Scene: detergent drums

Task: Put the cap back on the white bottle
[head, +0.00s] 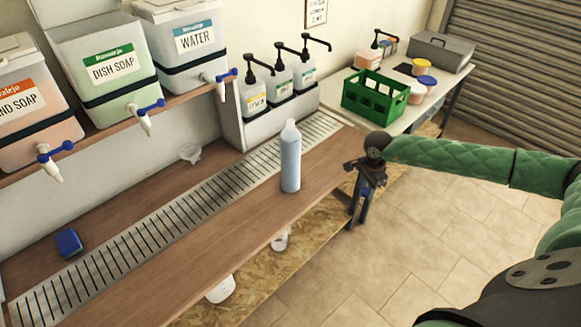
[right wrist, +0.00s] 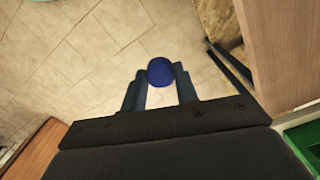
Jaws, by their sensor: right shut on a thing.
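The white bottle (head: 290,165) stands upright and uncapped on the wooden counter, in front of the slotted drain strip. Its narrow neck is open at the top, and its body looks pale blue. My right gripper (head: 362,208) hangs just past the counter's front edge, right of the bottle and apart from it, fingers pointing down. In the right wrist view it is shut on a round dark blue cap (right wrist: 160,71), held at the fingertips above the tiled floor. My left gripper is not in view.
The counter (head: 225,238) is mostly clear; a blue block (head: 68,242) lies at its left. Pump bottles (head: 255,97) stand behind the bottle. Drums with blue-handled taps (head: 222,82) overhang the back. A green crate (head: 375,97) stands on the side table.

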